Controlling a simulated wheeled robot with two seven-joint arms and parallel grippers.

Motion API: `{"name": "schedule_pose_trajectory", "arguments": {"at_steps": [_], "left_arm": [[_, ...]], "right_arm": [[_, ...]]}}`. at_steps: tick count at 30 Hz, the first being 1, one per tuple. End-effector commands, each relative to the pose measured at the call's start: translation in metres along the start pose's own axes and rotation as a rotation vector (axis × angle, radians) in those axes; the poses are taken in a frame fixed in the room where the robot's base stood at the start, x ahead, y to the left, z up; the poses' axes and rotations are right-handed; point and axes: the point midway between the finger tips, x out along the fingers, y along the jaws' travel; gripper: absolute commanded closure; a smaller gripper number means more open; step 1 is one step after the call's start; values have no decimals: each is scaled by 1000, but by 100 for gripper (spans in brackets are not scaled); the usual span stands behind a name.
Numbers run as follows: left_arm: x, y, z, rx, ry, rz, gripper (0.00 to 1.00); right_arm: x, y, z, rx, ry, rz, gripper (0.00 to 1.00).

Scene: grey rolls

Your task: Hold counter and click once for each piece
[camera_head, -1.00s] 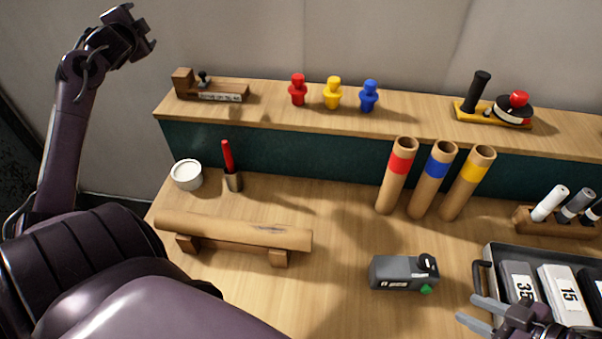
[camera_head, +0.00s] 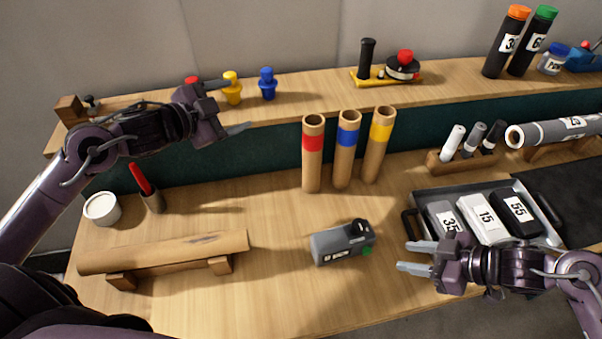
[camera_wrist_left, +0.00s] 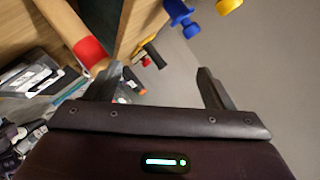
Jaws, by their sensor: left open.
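A grey counter-like device (camera_head: 342,243) lies on the middle of the table, with a small display, a black knob and a green button. My left gripper (camera_head: 232,108) is open and empty, in front of the upper shelf near the coloured plugs. In the left wrist view its two fingers (camera_wrist_left: 158,82) stand wide apart with nothing between them. My right gripper (camera_head: 403,256) is right of the device, apart from it, its two fingers spread and empty. Which things count as pieces I cannot tell.
Three cardboard tubes (camera_head: 345,150) with red, blue and yellow bands stand behind the device. A roll on a wooden stand (camera_head: 165,252) is at the left. The yellow plug (camera_head: 232,90) and blue plug (camera_head: 267,85) stand on the shelf.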

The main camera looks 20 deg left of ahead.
Motion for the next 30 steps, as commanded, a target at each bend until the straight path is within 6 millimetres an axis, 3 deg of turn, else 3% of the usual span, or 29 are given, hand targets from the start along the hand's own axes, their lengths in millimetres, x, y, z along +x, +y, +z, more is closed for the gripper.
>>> {"name": "schedule_pose_trajectory", "arguments": {"at_steps": [1,6,12,16,21,30], "left_arm": [[5,32,-3,-49,19,63,25],[8,132,-17,-229,75,262,25],[-6,222,-41,-419,119,455,25],[-15,255,-53,-499,133,530,25],[-20,273,-56,-542,140,569,25],[-6,303,-25,-546,137,570,25]], "right_arm": [[0,0,0,0,0,0,64],[0,0,0,0,0,0,64],[0,0,0,0,0,0,64],[0,0,0,0,0,0,64],[0,0,0,0,0,0,64],[0,0,0,0,0,0,64]]}}
